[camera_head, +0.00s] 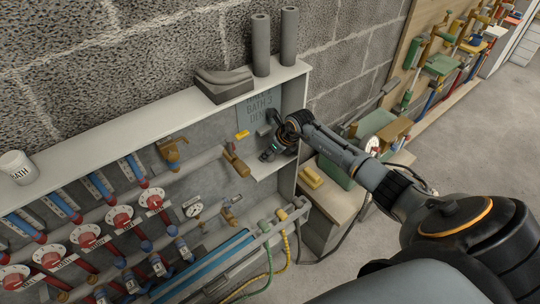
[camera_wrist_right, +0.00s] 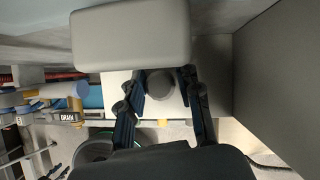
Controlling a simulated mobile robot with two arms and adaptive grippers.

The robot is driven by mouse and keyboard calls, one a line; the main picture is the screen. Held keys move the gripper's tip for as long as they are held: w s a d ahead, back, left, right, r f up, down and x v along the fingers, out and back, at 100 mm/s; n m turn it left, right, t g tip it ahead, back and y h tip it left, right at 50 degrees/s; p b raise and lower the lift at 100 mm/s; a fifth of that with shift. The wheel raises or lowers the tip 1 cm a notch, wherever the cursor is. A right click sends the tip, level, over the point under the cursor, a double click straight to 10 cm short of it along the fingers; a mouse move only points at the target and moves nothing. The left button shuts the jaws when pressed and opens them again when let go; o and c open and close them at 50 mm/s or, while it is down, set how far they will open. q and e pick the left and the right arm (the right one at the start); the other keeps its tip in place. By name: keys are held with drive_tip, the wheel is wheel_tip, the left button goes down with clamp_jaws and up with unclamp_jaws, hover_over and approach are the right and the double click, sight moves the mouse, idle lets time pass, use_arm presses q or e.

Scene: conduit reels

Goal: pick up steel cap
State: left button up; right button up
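In the right wrist view a round grey piece, which looks like the steel cap (camera_wrist_right: 160,84), sits on a pale shelf (camera_wrist_right: 115,84). My right gripper (camera_wrist_right: 162,74) is open, with one finger on each side of the cap. Gaps seem to show between the cap and both fingers. In the head view my right gripper (camera_head: 268,138) reaches into the right end of the wall cabinet, above a small white shelf (camera_head: 272,163). I cannot make out the cap there. My left gripper is not in view.
A rounded grey block (camera_wrist_right: 130,36) fills the top of the wrist view, close to the fingers. The cabinet's side wall (camera_wrist_right: 275,85) stands close on the right. Pipes and red valves (camera_head: 87,238) line the cabinet's left part. A yellow block (camera_head: 312,177) lies on the bench.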

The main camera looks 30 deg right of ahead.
drive_tip(key=shift+c, duration=0.8)
drive_tip(key=shift+r, duration=0.1)
